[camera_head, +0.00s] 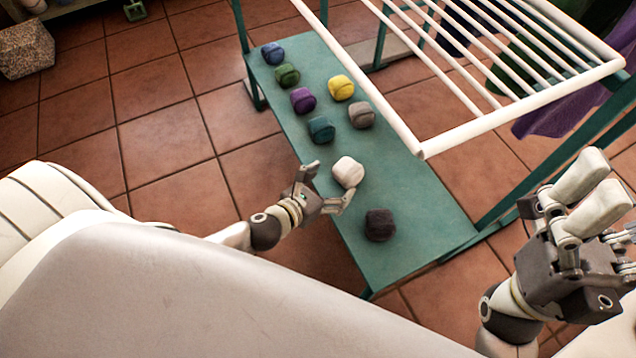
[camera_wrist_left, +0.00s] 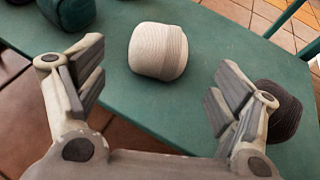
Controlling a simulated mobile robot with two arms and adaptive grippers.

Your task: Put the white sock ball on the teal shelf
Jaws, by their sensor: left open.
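The white sock ball (camera_head: 348,172) rests on the teal shelf (camera_head: 415,210), toward its near end. My left gripper (camera_head: 331,181) is open beside the ball, with its fingertips reaching toward either side of it. In the left wrist view the white ball (camera_wrist_left: 158,52) sits on the teal surface (camera_wrist_left: 150,100), ahead of and between the spread fingers, with clear space on both sides. My right gripper (camera_head: 590,190) is empty at the right of the head view, its two fingers side by side; their opening is hard to judge.
A dark sock ball (camera_head: 380,224) lies on the shelf close to the white one. Teal (camera_head: 321,129), grey (camera_head: 361,115), yellow (camera_head: 341,87), purple (camera_head: 302,100), green (camera_head: 287,75) and blue (camera_head: 272,53) balls lie farther back. A white drying rack (camera_head: 520,108) overhangs the shelf's right side.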

